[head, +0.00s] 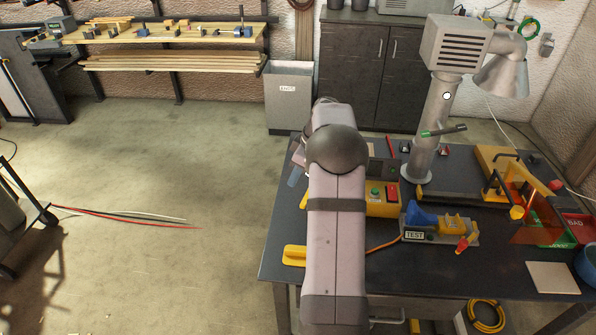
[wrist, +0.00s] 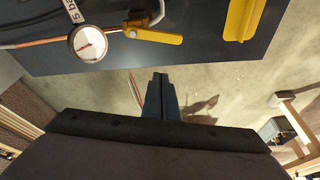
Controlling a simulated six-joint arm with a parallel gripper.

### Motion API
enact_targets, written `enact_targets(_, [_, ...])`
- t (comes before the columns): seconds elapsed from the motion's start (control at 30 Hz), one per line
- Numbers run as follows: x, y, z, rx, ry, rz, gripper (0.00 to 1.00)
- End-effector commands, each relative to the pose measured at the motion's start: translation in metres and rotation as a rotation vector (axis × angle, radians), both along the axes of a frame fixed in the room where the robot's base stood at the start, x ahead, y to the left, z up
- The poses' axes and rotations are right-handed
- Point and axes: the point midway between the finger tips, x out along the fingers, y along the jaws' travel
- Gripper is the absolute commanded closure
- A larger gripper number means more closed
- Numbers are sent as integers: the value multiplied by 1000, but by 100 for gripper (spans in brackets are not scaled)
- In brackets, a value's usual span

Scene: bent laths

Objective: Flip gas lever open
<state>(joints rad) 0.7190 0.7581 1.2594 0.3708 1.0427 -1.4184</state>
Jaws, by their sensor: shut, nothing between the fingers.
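A yellow lever (wrist: 154,36) shows at the top of the wrist view, beside a round white gauge (wrist: 87,43) and a copper-coloured pipe (wrist: 35,40). The lever lies nearly lengthwise with the pipe, tilted slightly down to the right. I take it for the gas lever. My gripper (wrist: 160,76) is shut and empty, its fingertips below the lever in the picture and apart from it. In the head view my arm covers part of the bench; I cannot make out the lever or gauge there.
The dark bench (head: 400,272) carries a yellow box with buttons (head: 382,198), a TEST fixture (head: 432,226) and a grey column with a green-handled lever (head: 443,131). A yellow channel (wrist: 243,18) lies near the bench edge. Open floor (head: 150,200) is to the left.

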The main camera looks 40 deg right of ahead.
Motion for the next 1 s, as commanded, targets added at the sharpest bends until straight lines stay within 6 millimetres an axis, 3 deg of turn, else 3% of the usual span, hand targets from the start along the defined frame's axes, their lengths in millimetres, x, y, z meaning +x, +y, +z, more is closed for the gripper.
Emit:
enact_targets(0.33, [17, 12, -57, 3, 4, 2, 100])
enact_targets(0.6, [-10, -5, -57, 0, 1, -2, 100])
enact_targets(1.0, [-17, -9, -59, 0, 0, 0, 100])
